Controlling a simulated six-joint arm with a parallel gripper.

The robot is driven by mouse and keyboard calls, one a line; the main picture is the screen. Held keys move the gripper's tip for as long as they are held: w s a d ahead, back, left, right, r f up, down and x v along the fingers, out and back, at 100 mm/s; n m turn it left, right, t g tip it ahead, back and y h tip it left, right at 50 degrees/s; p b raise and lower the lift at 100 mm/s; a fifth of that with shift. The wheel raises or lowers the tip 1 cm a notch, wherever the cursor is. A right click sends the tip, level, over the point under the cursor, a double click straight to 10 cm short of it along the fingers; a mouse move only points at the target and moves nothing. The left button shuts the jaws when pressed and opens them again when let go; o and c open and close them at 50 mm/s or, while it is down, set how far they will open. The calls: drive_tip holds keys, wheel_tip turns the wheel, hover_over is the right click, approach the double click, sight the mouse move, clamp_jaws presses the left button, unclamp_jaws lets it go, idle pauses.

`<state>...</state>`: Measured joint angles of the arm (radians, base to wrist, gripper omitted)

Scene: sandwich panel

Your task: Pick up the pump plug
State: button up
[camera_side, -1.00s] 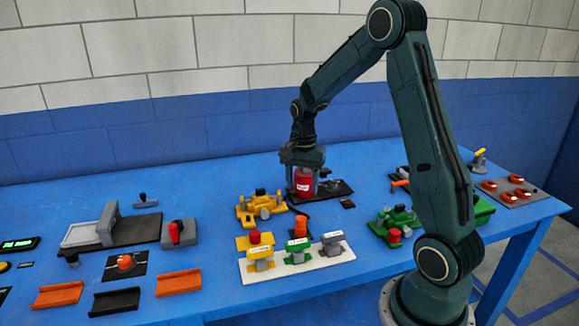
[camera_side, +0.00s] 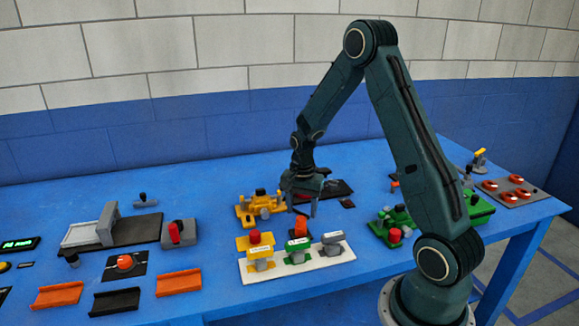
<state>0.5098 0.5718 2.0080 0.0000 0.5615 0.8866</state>
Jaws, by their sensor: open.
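My gripper (camera_side: 302,211) is open and points down over the middle of the table. An orange cylindrical piece (camera_side: 301,227) stands just below and between the fingertips, behind the white plate; it may be the pump plug, but I cannot tell for sure. A short dark cable-like strip lies beside it, partly hidden by the gripper. I cannot tell whether the fingers touch the orange piece.
A white plate (camera_side: 322,265) with yellow, green and grey blocks stands close in front. A yellow valve assembly (camera_side: 246,211) is at left, and a green one (camera_side: 383,233) at right. A black plate (camera_side: 340,188) lies behind the gripper.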

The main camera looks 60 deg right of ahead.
sight(301, 217)
drive_tip(key=shift+a+f, duration=0.1)
drive_tip(key=shift+f, duration=2.1)
drive_tip(key=c, duration=1.1)
